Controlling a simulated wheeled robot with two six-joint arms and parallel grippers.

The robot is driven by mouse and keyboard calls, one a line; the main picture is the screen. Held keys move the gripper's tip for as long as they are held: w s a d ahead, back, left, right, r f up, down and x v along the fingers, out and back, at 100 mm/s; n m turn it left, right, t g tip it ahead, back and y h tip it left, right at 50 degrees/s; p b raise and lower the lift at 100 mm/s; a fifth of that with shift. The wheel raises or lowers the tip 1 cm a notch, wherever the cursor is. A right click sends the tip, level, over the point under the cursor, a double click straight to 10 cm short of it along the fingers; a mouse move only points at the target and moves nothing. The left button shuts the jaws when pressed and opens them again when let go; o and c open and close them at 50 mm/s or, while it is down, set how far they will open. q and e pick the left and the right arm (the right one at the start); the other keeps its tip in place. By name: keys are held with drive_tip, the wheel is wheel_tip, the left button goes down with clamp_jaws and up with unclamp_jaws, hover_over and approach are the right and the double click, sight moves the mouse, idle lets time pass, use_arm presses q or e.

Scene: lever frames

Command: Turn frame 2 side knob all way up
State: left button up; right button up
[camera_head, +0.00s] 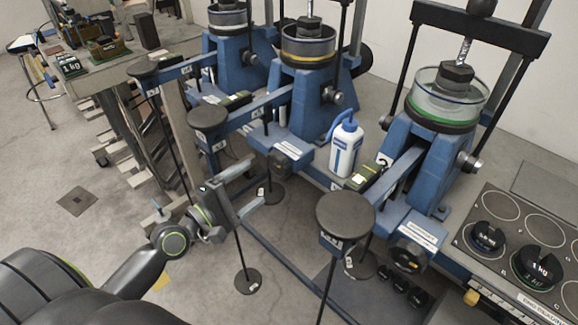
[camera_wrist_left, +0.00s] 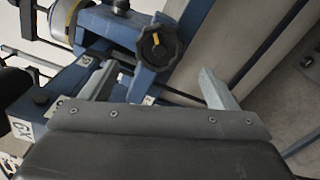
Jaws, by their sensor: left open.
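A row of blue lever frames crosses the head view. On the middle frame (camera_head: 312,105), a dark round side knob (camera_head: 283,160) sits low at the front. In the left wrist view a black lobed knob (camera_wrist_left: 160,44) with a pale yellow mark faces me on a blue upright. My left gripper (camera_head: 258,180) is open and empty, its fingers pointing toward the middle frame's knob and short of it. In the wrist view the two fingers (camera_wrist_left: 158,84) stand wide apart, below and to either side of the knob. I cannot read frame numbers for certain. My right gripper is out of view.
A round lever pad (camera_head: 208,117) stands close above my left gripper. A nearer lever pad (camera_head: 345,213) is to its right. A white-blue bottle (camera_head: 345,145) stands between frames. The near frame (camera_head: 445,150) has its own dark knob (camera_head: 408,253). Weights sit on a tray (camera_head: 515,205).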

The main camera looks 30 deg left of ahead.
sight(275, 168)
use_arm(q)
drive_tip(key=x, duration=0.2)
drive_tip(key=shift+w+d+r+p, duration=0.1)
drive_tip(key=shift+w+r+p, duration=0.05)
drive_tip(key=shift+w+p, duration=0.2)
drive_tip(key=x, duration=0.6)
drive_tip(key=shift+w, duration=0.1)
drive_tip(key=shift+w+d, duration=0.1)
drive_tip(key=shift+w, duration=0.15)
drive_tip(key=shift+c, duration=0.5)
drive_tip(key=c, duration=1.2)
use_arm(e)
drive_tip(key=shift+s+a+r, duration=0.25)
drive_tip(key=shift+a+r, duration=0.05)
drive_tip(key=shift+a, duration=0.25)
